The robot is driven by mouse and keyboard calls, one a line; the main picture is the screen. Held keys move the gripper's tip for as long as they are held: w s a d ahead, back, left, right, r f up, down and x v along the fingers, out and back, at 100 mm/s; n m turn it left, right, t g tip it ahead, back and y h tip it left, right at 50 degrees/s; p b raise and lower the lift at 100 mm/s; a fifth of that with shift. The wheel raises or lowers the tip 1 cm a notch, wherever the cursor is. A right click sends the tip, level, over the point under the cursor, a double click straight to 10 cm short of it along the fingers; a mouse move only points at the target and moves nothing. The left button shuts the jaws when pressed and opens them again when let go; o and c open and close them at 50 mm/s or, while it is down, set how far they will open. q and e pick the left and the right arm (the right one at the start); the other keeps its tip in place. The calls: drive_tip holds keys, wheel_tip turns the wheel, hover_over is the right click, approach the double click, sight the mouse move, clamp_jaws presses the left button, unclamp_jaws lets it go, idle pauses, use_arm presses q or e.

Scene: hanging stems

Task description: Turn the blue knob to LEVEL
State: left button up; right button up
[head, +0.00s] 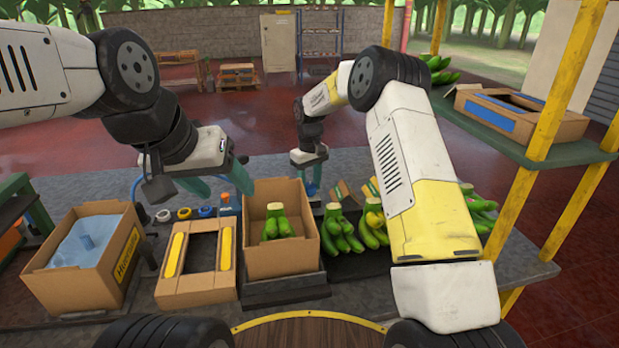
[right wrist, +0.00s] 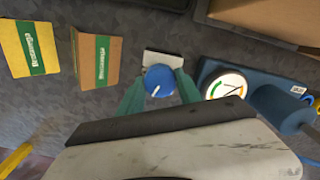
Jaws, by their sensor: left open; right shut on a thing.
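The blue knob (right wrist: 160,80) shows in the right wrist view, in front of a small white plate (right wrist: 163,60). A short white mark on its face points to the lower left. I cannot read a LEVEL label. My right gripper (head: 309,188) is low over the back of the bench, and its teal fingers are shut on the knob's two sides. My left gripper (head: 218,184) is open and empty, in the air above the bench, left of the cardboard box with bananas (head: 260,260).
A round gauge (right wrist: 225,85) on a blue body stands close beside the right fingers. Two label cards (right wrist: 93,58) stand on the other side. An open tray (head: 195,290), a Hualien-type lettered box (head: 120,270) and green bananas (head: 340,232) fill the bench front.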

sight(310, 185)
drive_tip(key=shift+n, duration=2)
drive_tip(key=o, duration=1.4)
drive_tip(key=shift+c, duration=0.2)
wheel_tip(310, 185, up, 7)
drive_tip(key=shift+r, duration=0.4)
